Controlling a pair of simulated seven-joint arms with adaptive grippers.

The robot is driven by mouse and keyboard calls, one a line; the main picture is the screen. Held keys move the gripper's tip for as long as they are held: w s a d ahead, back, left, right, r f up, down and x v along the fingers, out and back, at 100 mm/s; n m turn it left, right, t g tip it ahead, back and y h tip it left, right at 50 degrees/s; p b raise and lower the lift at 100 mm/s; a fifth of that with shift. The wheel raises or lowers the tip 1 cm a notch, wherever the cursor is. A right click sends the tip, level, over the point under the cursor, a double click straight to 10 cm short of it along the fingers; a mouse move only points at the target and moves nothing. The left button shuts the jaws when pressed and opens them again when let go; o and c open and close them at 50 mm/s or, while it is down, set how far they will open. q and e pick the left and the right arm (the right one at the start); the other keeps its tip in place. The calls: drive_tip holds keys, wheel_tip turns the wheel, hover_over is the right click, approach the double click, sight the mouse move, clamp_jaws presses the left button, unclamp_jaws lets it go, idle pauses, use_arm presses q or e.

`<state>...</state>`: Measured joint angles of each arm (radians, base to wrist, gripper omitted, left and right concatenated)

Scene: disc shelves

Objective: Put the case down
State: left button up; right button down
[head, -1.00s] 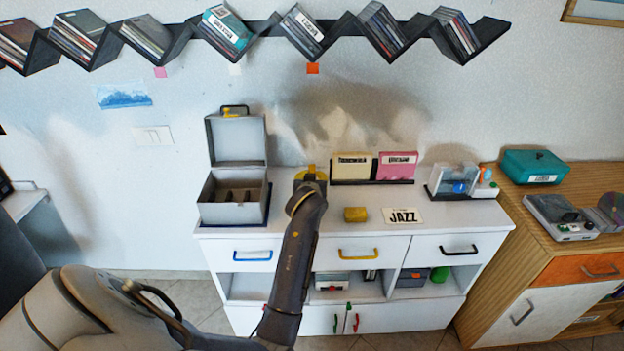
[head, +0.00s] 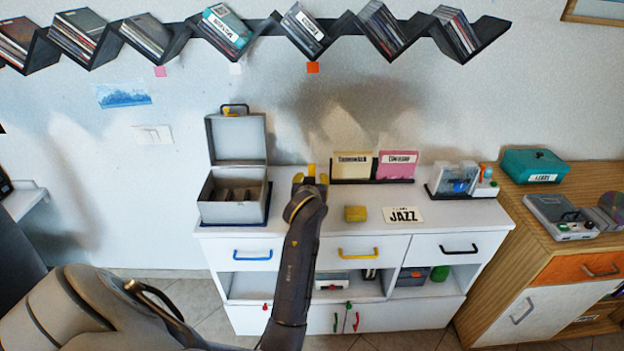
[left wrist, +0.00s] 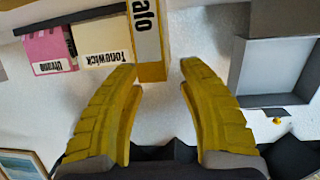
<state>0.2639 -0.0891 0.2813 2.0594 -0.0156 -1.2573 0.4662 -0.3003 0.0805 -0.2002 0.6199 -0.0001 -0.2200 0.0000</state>
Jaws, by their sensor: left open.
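My left gripper (head: 311,179) is open at the back of the white cabinet top, left of the two cases in the rack. In the left wrist view the yellow fingers (left wrist: 160,70) are spread apart. A yellow case (left wrist: 150,68) with a white label ending in "afo" stands just beyond and between the fingertips, beside the cream case (left wrist: 101,40). In the head view only a bit of the yellow case (head: 311,168) shows between the fingers; my arm hides the rest. My right gripper is not in view.
A dark rack holds the cream case (head: 352,166) and a pink case (head: 397,164). An open grey box (head: 232,212) stands to the left. A small yellow block (head: 355,214) and a JAZZ card (head: 402,215) lie in front. A zigzag disc shelf (head: 262,27) hangs above.

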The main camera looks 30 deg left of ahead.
use_arm(q)
drive_tip(key=shift+v, duration=1.9)
